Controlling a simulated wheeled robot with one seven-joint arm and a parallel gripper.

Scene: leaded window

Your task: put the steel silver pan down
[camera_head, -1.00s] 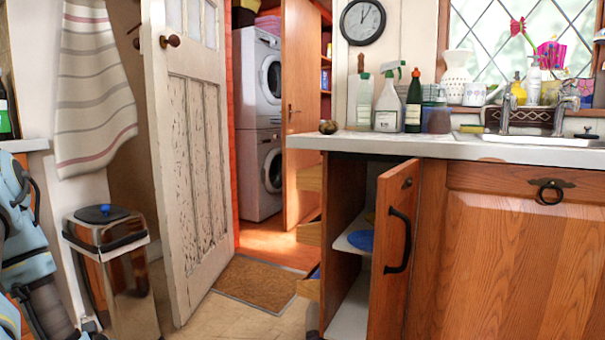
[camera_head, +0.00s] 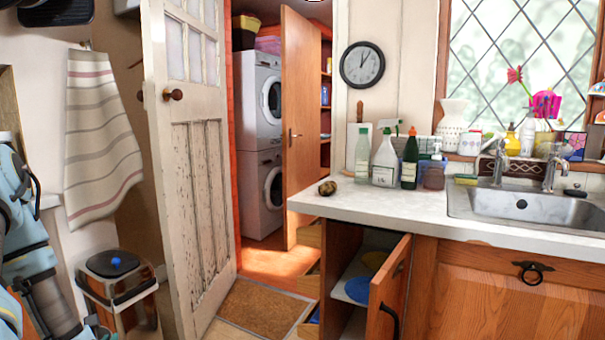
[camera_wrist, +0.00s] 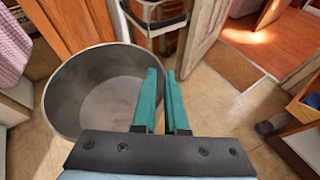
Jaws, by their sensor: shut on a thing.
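The steel silver pan (camera_wrist: 75,100) is a wide, deep, grey round vessel, empty inside, on the left of the wrist view. My gripper (camera_wrist: 164,75) has two teal fingers, shut on the pan at its right side. The fingers hide that part of the rim. Tiled floor shows around the pan, well below it. The pan and my gripper are not visible in the head view; only part of my blue arm shows at its left edge.
The counter (camera_head: 420,205) has a clear strip before the bottles (camera_head: 385,160) and the sink (camera_head: 540,208). A small round brown object (camera_head: 327,188) sits near its left end. A cupboard door (camera_head: 390,290) stands open below. A bin (camera_head: 118,290) stands left of the white door (camera_head: 195,170).

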